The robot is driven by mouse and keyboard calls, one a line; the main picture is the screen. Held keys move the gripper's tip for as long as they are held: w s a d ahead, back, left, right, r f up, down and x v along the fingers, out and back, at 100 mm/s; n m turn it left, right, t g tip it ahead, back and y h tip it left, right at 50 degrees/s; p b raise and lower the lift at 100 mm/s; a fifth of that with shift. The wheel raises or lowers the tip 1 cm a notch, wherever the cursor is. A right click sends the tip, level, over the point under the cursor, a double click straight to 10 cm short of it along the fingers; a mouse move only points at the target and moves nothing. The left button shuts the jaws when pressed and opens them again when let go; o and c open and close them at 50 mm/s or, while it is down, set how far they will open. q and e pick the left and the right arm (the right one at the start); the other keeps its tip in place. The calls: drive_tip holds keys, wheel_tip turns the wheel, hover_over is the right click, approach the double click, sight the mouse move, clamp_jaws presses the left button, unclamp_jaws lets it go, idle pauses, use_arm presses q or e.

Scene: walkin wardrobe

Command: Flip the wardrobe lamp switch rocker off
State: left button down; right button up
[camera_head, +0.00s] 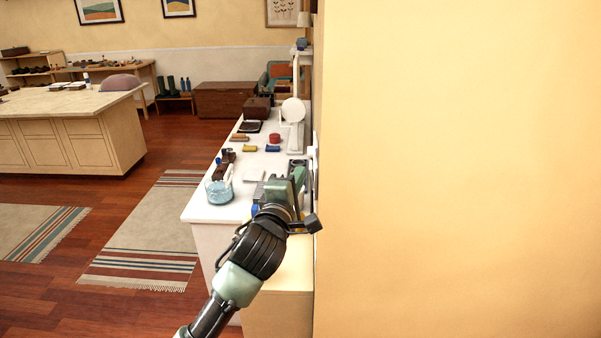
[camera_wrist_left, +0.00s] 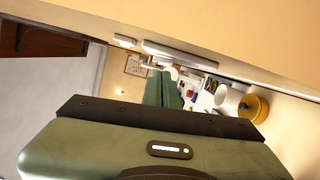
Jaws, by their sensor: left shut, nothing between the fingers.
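My left gripper (camera_head: 298,174) reaches in from the bottom over the white counter, close beside the yellow wall. Its green fingers (camera_wrist_left: 164,88) are shut and empty in the left wrist view. A white plate (camera_wrist_left: 180,55) is on the wall just past the fingertips, seen nearly edge-on, with a smaller white piece (camera_wrist_left: 125,41) beside it. In the head view a white fitting (camera_head: 311,156) shows at the wall's edge near the fingertips. I cannot tell which piece is the lamp switch rocker, how it is tilted, or whether the fingers touch it. My right gripper is not in view.
The white counter (camera_head: 200,208) holds a glass jar (camera_head: 219,190), a dark box (camera_head: 257,108), a round white mirror-like disc (camera_head: 293,110) and small items. The near yellow wall (camera_head: 450,170) fills the right side. Open wooden floor with striped rugs (camera_head: 150,228) lies left.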

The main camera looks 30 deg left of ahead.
use_arm(q)
drive_tip(key=shift+w+d, duration=0.15)
drive_tip(key=shift+d, duration=0.05)
drive_tip(key=shift+w+d+r+m+p, duration=0.1)
drive_tip(key=shift+d+m+p, duration=0.1)
drive_tip(key=shift+m+p, duration=0.15)
idle(0.4)
